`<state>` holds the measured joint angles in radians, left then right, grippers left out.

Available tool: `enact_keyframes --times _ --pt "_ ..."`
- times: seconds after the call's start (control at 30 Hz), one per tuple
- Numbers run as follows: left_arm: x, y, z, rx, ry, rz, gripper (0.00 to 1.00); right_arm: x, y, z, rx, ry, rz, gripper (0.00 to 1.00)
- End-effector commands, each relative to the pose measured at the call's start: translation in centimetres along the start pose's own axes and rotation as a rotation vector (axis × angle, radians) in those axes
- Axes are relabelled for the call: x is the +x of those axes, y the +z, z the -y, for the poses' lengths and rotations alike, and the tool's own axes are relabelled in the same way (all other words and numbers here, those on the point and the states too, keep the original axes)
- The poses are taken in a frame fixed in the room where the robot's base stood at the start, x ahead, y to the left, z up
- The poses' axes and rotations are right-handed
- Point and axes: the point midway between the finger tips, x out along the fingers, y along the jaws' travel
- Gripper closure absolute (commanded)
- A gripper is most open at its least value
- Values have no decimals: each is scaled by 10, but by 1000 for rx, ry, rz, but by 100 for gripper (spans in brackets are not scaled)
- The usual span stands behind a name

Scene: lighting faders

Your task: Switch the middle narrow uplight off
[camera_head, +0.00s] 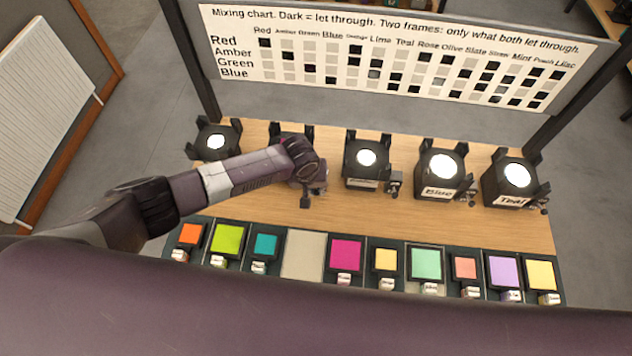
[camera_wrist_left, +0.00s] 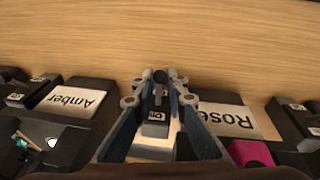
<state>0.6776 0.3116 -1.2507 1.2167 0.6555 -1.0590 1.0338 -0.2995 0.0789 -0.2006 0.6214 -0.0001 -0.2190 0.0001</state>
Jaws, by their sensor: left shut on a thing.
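A row of black uplights stands on the wooden table. The second from the left (camera_head: 305,133) is mostly hidden by my left arm. The third, with a lit lens (camera_head: 367,157), stands to its right, its own switch (camera_head: 394,183) at its front right. In the left wrist view, upside down, are an Amber label (camera_wrist_left: 67,100) and a Rose label (camera_wrist_left: 228,120). My left gripper (camera_head: 308,192) is at the front right of the second uplight. Its fingers (camera_wrist_left: 158,106) are closed around a small switch with a white tag (camera_wrist_left: 155,116), between those labels.
A far-left lit uplight (camera_head: 215,141) and the Blue (camera_head: 440,167) and Teal (camera_head: 516,176) uplights share the table (camera_head: 440,222). Several coloured filters, such as a magenta one (camera_head: 346,253), line the front. A mixing chart (camera_head: 400,60) stands behind. Bare wood lies between.

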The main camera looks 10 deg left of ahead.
Motion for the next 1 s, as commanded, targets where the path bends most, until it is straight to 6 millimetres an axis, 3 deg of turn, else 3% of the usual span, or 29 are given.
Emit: enact_keyframes --times 0.2,0.73,0.77,0.8,0.9,1.0 --pt "4 5 -1 9 16 -102 100 -16 -1 -2 -1 2 1 60" --pt "6 3 2 18 17 -158 100 -18 0 -2 0 2 3 60" --pt "6 3 2 18 17 -158 84 -18 0 -2 0 2 3 60" --pt "6 3 2 18 17 -158 80 -18 0 -2 0 2 3 60" --pt "6 3 2 17 17 -157 70 -18 0 -2 0 2 3 60" --pt "6 3 2 17 17 -158 70 -18 0 -2 0 2 3 60"
